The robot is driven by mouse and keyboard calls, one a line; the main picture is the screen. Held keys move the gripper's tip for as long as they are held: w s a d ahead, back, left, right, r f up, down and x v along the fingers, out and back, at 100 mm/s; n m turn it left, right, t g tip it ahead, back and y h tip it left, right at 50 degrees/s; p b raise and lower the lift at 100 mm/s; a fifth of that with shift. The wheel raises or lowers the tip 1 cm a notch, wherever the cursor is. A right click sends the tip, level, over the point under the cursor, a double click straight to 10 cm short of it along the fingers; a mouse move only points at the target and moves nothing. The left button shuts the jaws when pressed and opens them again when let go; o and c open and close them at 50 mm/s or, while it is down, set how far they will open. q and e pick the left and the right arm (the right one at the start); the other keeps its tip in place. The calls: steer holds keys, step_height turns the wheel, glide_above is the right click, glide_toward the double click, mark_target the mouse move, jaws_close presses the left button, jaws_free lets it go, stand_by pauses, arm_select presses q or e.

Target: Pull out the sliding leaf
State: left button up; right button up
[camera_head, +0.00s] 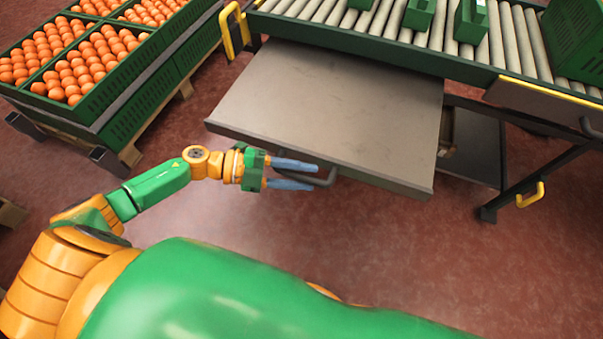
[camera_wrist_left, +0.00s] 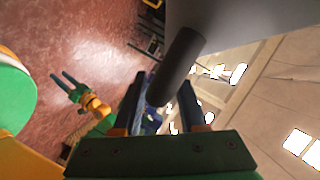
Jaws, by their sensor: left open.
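The sliding leaf (camera_head: 325,105) is a flat grey metal panel. It stands well out from under the green-framed roller conveyor in the head view. A dark bar handle (camera_head: 327,181) sits on its front edge. My left gripper (camera_head: 314,176) is at this handle with its two blue-grey fingers apart. In the left wrist view the dark handle (camera_wrist_left: 178,66) lies just ahead of and partly between the open fingers; contact cannot be told. My right gripper (camera_wrist_left: 61,77) shows small in the left wrist view, its fingers apart and empty. It is not visible in the head view.
Green trays (camera_head: 471,20) sit on the conveyor rollers (camera_head: 440,30). A table leg (camera_head: 512,196) and yellow handle (camera_head: 531,195) are at the right. The red floor in front is clear.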

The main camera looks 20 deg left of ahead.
arm_select(q)
steer(key=shift+o, duration=0.3)
steer(key=v, duration=0.7)
steer(key=shift+a, duration=0.1)
